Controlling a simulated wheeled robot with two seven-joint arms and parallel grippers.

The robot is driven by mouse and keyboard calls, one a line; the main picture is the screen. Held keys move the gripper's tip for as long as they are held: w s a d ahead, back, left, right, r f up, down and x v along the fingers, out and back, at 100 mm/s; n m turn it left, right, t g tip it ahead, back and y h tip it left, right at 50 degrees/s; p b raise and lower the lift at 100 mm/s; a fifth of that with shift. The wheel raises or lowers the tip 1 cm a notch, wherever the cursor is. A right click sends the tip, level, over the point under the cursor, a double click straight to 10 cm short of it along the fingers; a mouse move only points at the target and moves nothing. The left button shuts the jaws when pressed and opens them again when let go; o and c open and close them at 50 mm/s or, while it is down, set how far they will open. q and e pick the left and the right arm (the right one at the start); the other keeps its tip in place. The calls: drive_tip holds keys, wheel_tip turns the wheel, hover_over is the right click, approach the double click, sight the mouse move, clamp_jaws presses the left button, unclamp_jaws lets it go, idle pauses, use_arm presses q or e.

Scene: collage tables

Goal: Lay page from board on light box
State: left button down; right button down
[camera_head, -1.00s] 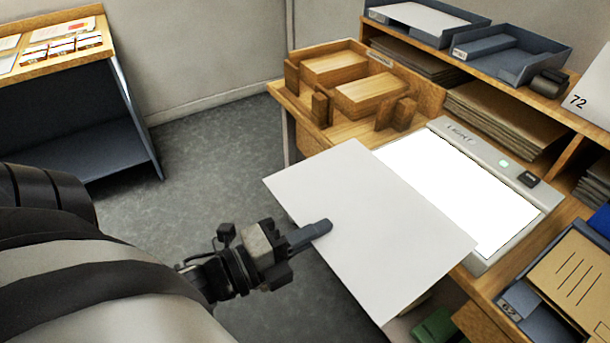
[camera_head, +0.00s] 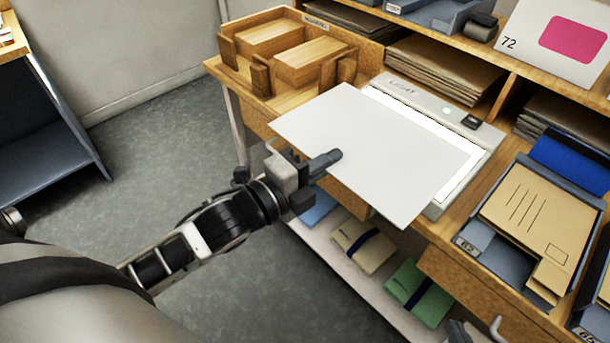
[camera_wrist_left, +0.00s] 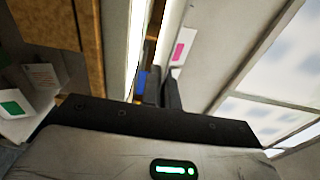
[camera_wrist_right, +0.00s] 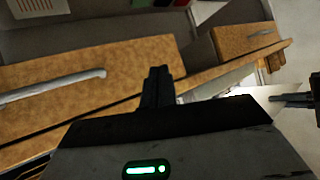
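A blank white page (camera_head: 375,150) is held out flat in the head view and covers much of the light box (camera_head: 484,155). The light box's lit surface shows along the page's back and right sides. My left gripper (camera_head: 322,160) is shut on the page's near-left edge. In the left wrist view its fingers (camera_wrist_left: 162,90) are close together, and the page there is seen nearly edge-on. My right gripper (camera_wrist_right: 157,88) shows in the right wrist view with its fingers together and nothing visible between them. Drawer fronts are beyond it.
A wooden block tray (camera_head: 297,50) stands left of the light box. A blue-grey tray with a brown envelope (camera_head: 535,215) is to the right. A low shelf (camera_head: 325,250) with folded bundles lies under the table. A card marked 72 (camera_head: 545,35) stands on the upper shelf.

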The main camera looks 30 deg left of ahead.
sight(351, 146)
use_arm(q)
drive_tip(key=b+x, duration=0.1)
drive_tip(key=x, duration=0.4)
drive_tip(key=shift+w, duration=0.4)
drive_tip(key=f+b, duration=0.2)
drive_tip(key=f, duration=0.1)
drive_tip(key=shift+w+f+b, duration=0.2)
drive_tip(key=shift+f+b, duration=0.05)
drive_tip(key=shift+b, duration=0.1)
drive_tip(key=shift+f+b, duration=0.45)
drive_tip(key=shift+f, duration=0.3)
use_arm(e)
drive_tip(key=shift+w+a+f+t, duration=0.1)
drive_tip(key=shift+f+t, duration=0.2)
drive_tip(key=shift+f, duration=0.65)
use_arm(q)
drive_tip(key=c, duration=2.1)
unclamp_jaws()
drive_tip(key=o, duration=0.5)
drive_tip(key=shift+s, duration=0.15)
drive_tip(key=v, duration=1.5)
drive_tip(key=shift+s, duration=0.3)
